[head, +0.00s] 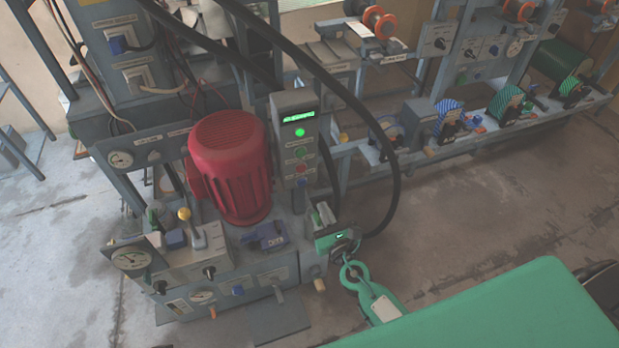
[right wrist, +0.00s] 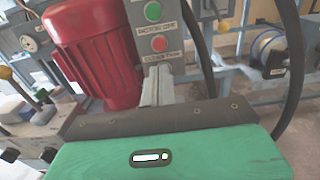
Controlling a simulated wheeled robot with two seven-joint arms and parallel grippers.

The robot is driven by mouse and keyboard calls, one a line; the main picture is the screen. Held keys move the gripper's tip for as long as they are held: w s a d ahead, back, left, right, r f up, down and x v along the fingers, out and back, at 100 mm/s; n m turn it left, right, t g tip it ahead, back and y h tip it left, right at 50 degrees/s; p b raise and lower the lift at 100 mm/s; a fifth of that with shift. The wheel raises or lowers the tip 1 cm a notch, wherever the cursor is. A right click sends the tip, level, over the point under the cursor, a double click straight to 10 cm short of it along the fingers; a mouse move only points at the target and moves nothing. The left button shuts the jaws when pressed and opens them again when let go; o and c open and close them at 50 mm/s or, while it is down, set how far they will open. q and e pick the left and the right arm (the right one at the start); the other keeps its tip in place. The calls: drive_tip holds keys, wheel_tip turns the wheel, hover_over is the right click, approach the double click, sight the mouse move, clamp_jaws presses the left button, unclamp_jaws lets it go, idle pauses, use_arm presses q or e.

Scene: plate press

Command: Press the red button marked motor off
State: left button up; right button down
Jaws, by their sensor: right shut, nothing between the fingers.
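The grey control post (head: 296,103) stands right of the red motor (head: 230,165), with a lit green display at its top. The red button (head: 301,152) sits on its face below a bright green one (head: 300,132). In the right wrist view the red button (right wrist: 159,44) shows clearly, with the green button (right wrist: 153,11) above it. The label under the red button is too small to read surely. My right gripper (head: 321,213) is shut and empty, below and right of the buttons. In the wrist view its fingers (right wrist: 157,84) lie below the red button, apart from it in the picture. My left gripper is out of view.
A black hose (head: 384,150) arches over the post and down past my right gripper. A yellow-knobbed lever (head: 184,214) and gauges stand on the bench at left. A lower rail with several striped units (head: 450,117) runs at back right. Floor (head: 480,200) is open at right.

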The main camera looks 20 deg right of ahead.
sight(303, 166)
drive_tip(key=w, duration=1.2)
drive_tip(key=shift+w+a, duration=0.2)
drive_tip(key=shift+w, duration=0.8)
